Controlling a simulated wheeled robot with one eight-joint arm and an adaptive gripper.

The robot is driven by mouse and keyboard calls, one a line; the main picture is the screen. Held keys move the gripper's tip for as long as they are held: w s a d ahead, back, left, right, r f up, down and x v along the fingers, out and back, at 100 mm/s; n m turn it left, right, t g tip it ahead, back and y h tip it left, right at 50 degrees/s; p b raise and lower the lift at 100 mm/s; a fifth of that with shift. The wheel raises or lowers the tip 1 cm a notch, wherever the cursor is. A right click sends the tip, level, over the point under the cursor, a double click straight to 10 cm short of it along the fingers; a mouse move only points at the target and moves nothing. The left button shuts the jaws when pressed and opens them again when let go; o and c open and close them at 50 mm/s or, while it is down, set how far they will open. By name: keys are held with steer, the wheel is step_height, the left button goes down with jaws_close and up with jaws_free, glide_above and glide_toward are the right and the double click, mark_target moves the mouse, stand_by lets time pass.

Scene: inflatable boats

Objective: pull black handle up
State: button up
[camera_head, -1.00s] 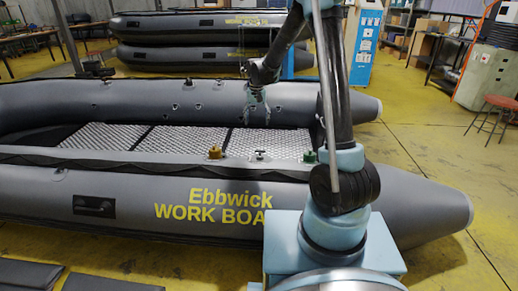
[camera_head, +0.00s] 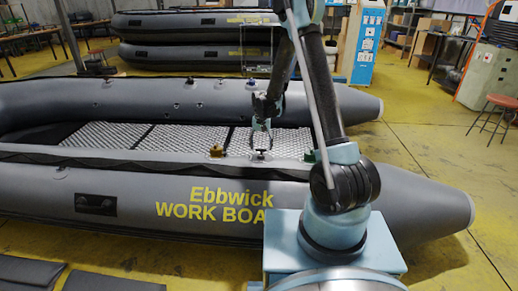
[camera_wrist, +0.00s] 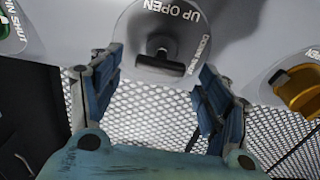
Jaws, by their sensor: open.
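The black handle (camera_wrist: 160,44) is a T-shaped knob on a round grey plate marked "UP OPEN" and "DOWN SHUT". In the wrist view it sits at the top middle, between the lines of my two fingers. In the head view the handle (camera_head: 261,155) is a small dark shape on the near tube of the grey boat (camera_head: 130,190). My gripper (camera_wrist: 160,64) is open, with one blue finger on each side of the handle and nothing between them. In the head view my gripper (camera_head: 262,127) is just above the handle; contact cannot be told.
A brass-yellow handle (camera_wrist: 303,90) is on the right in the wrist view; it also shows in the head view (camera_head: 216,150). A green handle (camera_wrist: 8,30) is at the wrist view's left edge. White mesh flooring (camera_head: 185,138) lies inside the boat. More boats (camera_head: 190,55) are stacked behind.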

steer(key=shift+f, duration=0.75)
steer(key=c, duration=1.5)
steer(key=shift+w+r, duration=0.15)
steer(key=shift+r, duration=0.6)
steer(key=shift+w+r, duration=0.15)
steer(key=shift+r, duration=0.6)
steer(key=o, duration=1.5)
steer(key=shift+r, duration=0.1)
step_height(320, 180, up, 12)
